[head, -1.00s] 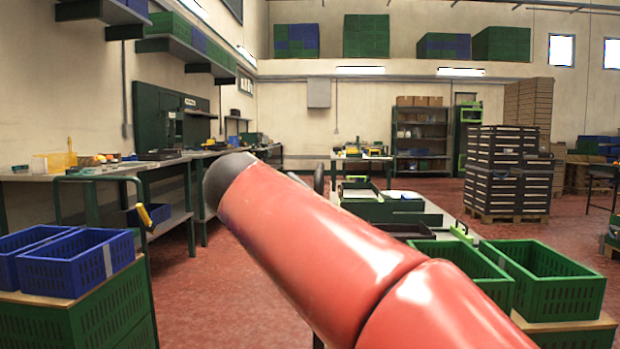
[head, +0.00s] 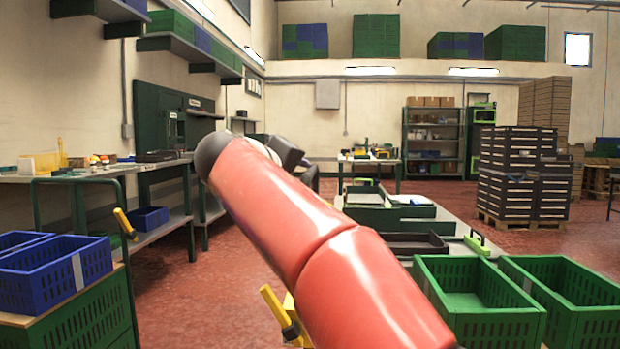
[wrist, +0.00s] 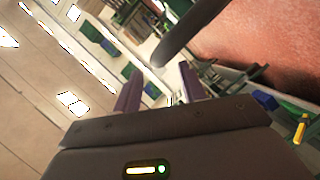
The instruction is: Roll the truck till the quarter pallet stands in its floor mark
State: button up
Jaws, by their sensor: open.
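My gripper (wrist: 161,88) is open in the wrist view, its two purple fingers apart with nothing held between them. In the head view it is mostly hidden behind my red arm; only a dark part (head: 285,152) shows. At the lower left stands a cart-like stack with a green tube handle (head: 85,180), a yellow and black grip (head: 126,222) and blue crates (head: 60,268). A similar yellow grip (head: 280,312) shows low beside my arm; what it belongs to is hidden. I cannot make out the quarter pallet or its floor mark.
Two open green crates (head: 480,300) stand close at the lower right. A low bench with trays (head: 440,215) lies behind them. A workbench (head: 150,165) runs along the left wall. Dark stacked crates (head: 515,180) stand on a pallet at the right. Red floor (head: 215,290) is clear at centre left.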

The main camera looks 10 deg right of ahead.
jog(key=x, duration=0.6)
jog(key=shift+c, duration=0.4)
grip_shut()
